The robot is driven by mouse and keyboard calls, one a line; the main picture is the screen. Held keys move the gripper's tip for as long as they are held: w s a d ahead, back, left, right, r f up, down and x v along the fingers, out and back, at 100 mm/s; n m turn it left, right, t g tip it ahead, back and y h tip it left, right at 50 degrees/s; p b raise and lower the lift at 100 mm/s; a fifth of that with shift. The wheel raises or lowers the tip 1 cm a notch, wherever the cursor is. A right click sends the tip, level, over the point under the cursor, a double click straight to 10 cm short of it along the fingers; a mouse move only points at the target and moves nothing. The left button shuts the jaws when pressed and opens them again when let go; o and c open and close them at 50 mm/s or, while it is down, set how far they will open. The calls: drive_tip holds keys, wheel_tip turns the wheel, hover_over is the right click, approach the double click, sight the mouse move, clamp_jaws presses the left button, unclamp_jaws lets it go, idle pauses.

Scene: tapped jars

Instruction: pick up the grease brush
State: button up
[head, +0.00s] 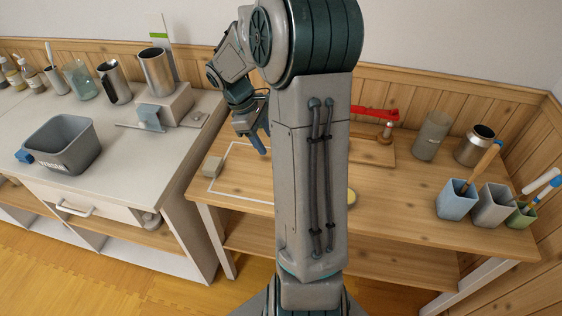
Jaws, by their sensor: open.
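Several handled tools stand in cups at the right end of the wooden bench (405,195). A wooden-handled tool (486,160) leans in a light blue cup (456,199). White-and-blue handles (541,181) rise over a grey cup (490,206) and a green cup (521,216). The working ends are hidden in the cups, so I cannot tell which is the grease brush. My gripper (260,148) is open over the left part of the bench, by a white outlined rectangle (222,191), far left of the cups. It appears empty.
A red-handled device (375,114), a grey cylinder (431,135) and a metal jar (475,145) stand along the back. My arm hides the middle of the bench. A grey bin (63,145) stands on the left counter.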

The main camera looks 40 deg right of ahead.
drive_tip(key=shift+n+g, duration=0.3)
drive_tip(key=shift+n, duration=0.2)
drive_tip(key=d+f+p, duration=0.1)
drive_tip(key=d+f, duration=0.1)
drive_tip(key=f, duration=0.3)
drive_tip(key=s+d+f, duration=0.1)
drive_tip(key=d+f, duration=0.2)
drive_tip(key=f, duration=0.2)
drive_tip(key=s+d+f+p, duration=0.1)
drive_tip(key=d+f, duration=0.2)
drive_tip(key=f, duration=0.2)
drive_tip(key=shift+s+d+p, duration=0.1)
drive_tip(key=shift+s+p, duration=0.1)
drive_tip(key=shift+p, duration=0.15)
drive_tip(key=shift+c, duration=0.3)
clamp_jaws()
